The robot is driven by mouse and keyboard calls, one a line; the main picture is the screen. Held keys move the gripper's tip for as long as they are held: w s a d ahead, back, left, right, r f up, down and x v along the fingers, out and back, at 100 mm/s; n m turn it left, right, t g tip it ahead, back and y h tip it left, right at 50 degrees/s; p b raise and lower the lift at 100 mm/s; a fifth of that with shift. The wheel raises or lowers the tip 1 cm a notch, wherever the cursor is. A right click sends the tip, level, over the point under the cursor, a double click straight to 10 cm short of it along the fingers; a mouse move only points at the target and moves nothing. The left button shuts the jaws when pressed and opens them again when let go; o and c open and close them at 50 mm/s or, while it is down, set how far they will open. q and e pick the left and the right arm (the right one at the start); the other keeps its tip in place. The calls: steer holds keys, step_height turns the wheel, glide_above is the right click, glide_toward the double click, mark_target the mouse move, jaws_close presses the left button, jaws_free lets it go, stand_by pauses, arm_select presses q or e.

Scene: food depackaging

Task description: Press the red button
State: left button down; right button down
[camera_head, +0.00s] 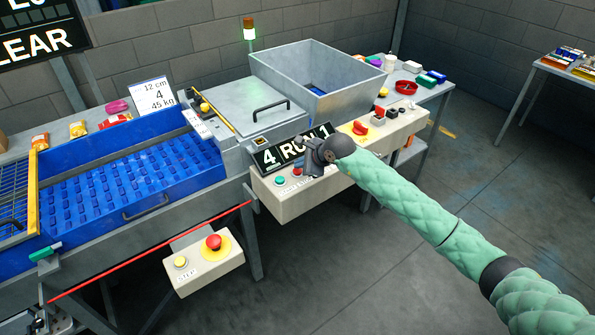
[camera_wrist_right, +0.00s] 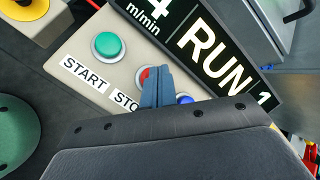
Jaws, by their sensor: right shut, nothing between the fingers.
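The red button (camera_wrist_right: 143,76) sits on a pale control box (camera_head: 283,202), above a label partly reading "STO". In the right wrist view the shut fingers of my right gripper (camera_wrist_right: 157,78) overlap the button's right side and hide part of it. I cannot tell whether they touch it. In the head view my right gripper (camera_head: 306,165) is over the box, in front of the "4 RUN 1" display. A green button (camera_wrist_right: 108,46) labelled START is left of the red one, and a blue button (camera_wrist_right: 184,99) is to its right. My left gripper is out of view.
A red mushroom button (camera_head: 214,242) on a yellow base is on a separate box at lower front, beside a pale yellow button (camera_head: 180,262). Another panel (camera_head: 398,125) with a red switch is to the right. The display (camera_head: 275,153) stands close behind my gripper.

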mark_target(300, 171)
steer(key=shift+f+b, duration=0.55)
steer(key=shift+b, duration=0.1)
stand_by(0.8)
steer(key=shift+r, duration=0.15)
stand_by(0.3)
steer(key=shift+r, duration=0.8)
steer(key=shift+r, duration=2.5)
steer(key=shift+a, duration=0.1)
